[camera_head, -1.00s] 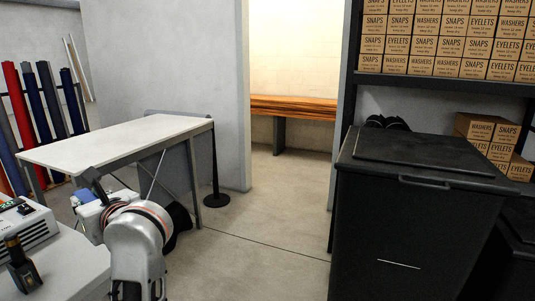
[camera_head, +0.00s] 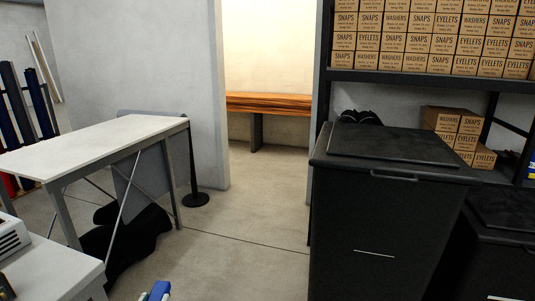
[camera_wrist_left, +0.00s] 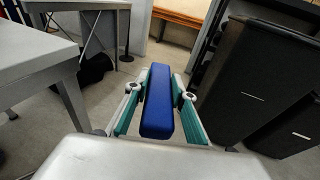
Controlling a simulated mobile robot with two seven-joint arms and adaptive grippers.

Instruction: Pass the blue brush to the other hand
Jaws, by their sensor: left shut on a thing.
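The blue brush (camera_wrist_left: 158,103) is a long blue block that fills the middle of the left wrist view. My left gripper (camera_wrist_left: 160,90) is shut on it, with a teal and grey finger along each side. In the head view only a bit of the blue brush (camera_head: 159,290) and of the left gripper (camera_head: 152,294) shows at the bottom edge. Whatever is on the brush's underside is hidden. My right gripper is in neither view.
A white table (camera_head: 95,142) stands at the left, with a grey worktop (camera_head: 45,270) nearer. A large black bin (camera_head: 390,220) stands at the right, below shelves of cardboard boxes (camera_head: 440,40). Open floor (camera_head: 235,230) lies between, leading to a doorway with a wooden bench (camera_head: 270,103).

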